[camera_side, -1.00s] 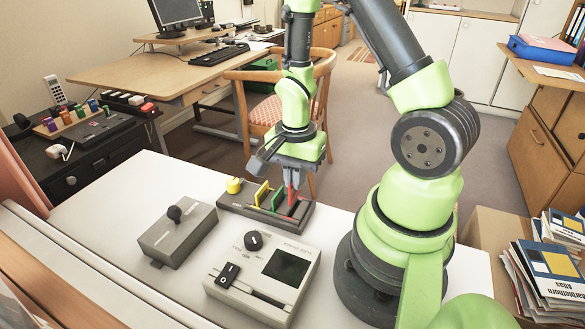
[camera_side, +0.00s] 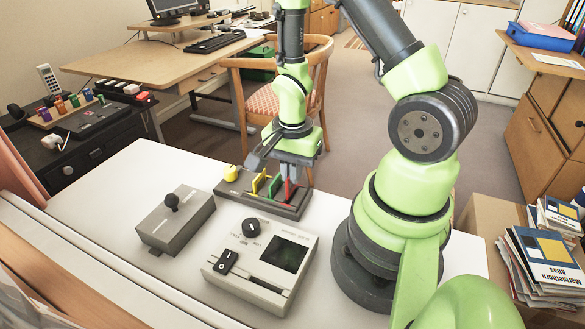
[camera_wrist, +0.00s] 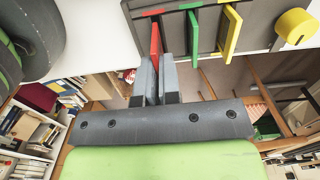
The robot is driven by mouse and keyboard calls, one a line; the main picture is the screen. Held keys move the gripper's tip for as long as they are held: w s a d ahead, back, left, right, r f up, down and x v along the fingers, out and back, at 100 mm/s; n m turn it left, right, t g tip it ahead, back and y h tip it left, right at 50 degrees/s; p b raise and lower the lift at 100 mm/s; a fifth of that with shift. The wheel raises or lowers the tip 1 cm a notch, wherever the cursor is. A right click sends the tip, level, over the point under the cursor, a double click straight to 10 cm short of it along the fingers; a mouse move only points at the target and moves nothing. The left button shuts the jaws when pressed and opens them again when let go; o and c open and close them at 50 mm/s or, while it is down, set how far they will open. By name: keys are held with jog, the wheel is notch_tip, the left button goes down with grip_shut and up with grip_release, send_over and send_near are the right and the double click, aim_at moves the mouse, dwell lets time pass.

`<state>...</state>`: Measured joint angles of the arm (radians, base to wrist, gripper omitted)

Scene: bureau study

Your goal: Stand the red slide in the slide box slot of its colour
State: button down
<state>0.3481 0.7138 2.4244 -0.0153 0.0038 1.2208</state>
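The dark slide box (camera_side: 243,194) lies on the white table. A green slide (camera_side: 274,186) and a yellow slide (camera_side: 259,181) stand upright in it. My gripper (camera_side: 288,177) is at the box's right end, pointing down. Its fingers (camera_wrist: 159,78) are closed together around the upper part of the red slide (camera_side: 288,193). In the wrist view the red slide (camera_wrist: 155,40) is upright and lined up with the red mark (camera_wrist: 152,13) on the box. Its lower end meets the box there; I cannot tell how deep it sits.
A yellow knob (camera_side: 231,173) is at the box's left end. A grey box with a black knob (camera_side: 175,222) and a grey device with a dark screen (camera_side: 262,262) stand in front. The white table's left part (camera_side: 125,190) is clear.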

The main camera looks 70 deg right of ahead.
jog(key=shift+f, duration=1.35)
jog(key=c, duration=1)
grip_release()
jog(key=shift+r, duration=3.55)
notch_tip(320, 180, up, 8)
jog(key=w+a+n+t, duration=0.1)
jog(key=a+n+t, duration=0.1)
jog(key=a+n, duration=0.15)
notch_tip(320, 180, up, 5)
jog(key=n+t, duration=0.2)
jog(key=n, duration=0.1)
send_over(281, 199)
jog(key=s+a, duration=0.1)
jog(key=a, duration=0.2)
jog(key=s+a+r+n+t+y, duration=0.2)
jog(key=s+a+r+n+t, duration=0.1)
jog(key=s+r+n, duration=0.3)
jog(key=shift+a+r+n, duration=0.65)
jog(key=shift+a+r, duration=0.15)
jog(key=shift+r, duration=0.05)
